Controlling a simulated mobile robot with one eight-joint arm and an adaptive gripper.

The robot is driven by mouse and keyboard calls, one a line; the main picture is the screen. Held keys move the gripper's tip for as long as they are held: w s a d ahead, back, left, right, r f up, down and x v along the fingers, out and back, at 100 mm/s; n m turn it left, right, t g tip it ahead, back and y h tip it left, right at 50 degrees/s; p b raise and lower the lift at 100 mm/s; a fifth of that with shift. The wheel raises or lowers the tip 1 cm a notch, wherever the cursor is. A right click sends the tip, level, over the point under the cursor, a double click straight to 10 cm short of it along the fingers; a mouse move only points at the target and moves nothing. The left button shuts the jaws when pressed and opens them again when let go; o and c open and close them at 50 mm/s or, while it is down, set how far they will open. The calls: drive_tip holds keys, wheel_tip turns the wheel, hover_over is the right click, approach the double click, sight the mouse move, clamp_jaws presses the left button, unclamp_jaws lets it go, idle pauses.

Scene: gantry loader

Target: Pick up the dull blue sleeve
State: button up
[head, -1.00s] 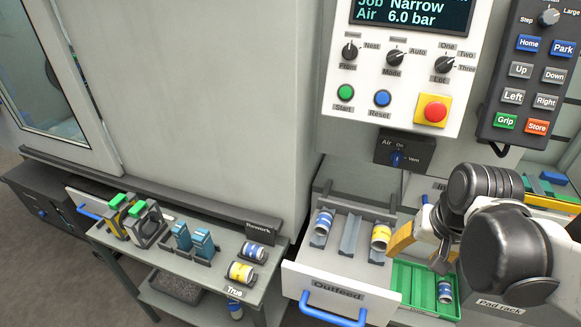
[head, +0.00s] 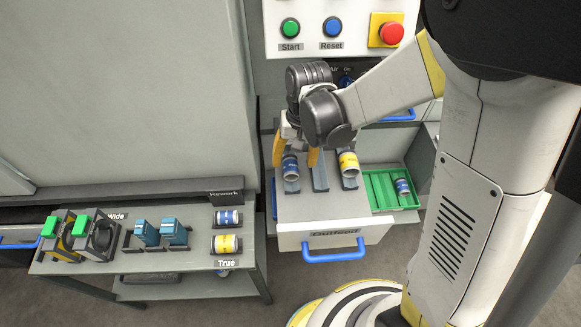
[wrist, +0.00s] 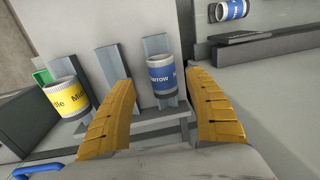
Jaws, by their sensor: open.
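A blue sleeve with white ends (head: 290,168) lies in the left cradle of the open outfeed drawer. In the wrist view this blue sleeve (wrist: 161,76), lettered "Narrow", shows between my finger tips, nearer the right finger. My gripper (head: 296,154) is open and empty above it, with its yellow fingers pointing down. Other blue sleeves are one on the bench (head: 228,217) and one in the green tray (head: 402,187). I cannot tell from colour which is the dull one.
A yellow sleeve (head: 348,164) lies in the drawer's right cradle; the middle cradle (head: 319,176) is empty. The drawer (head: 355,206) has a blue front handle. The rework bench (head: 198,255) at left holds another yellow sleeve (head: 226,244) and several fixtures.

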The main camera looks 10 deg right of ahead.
sight(291, 164)
drive_tip(key=f, duration=0.1)
drive_tip(key=f+b, duration=0.1)
drive_tip(key=f, duration=0.2)
drive_tip(key=shift+w+a+f+b, duration=0.2)
drive_tip(key=shift+a+f+b, duration=0.1)
drive_tip(key=shift+a, duration=0.1)
drive_tip(key=shift+r, duration=0.1)
drive_tip(key=shift+c, duration=0.2)
clamp_jaws()
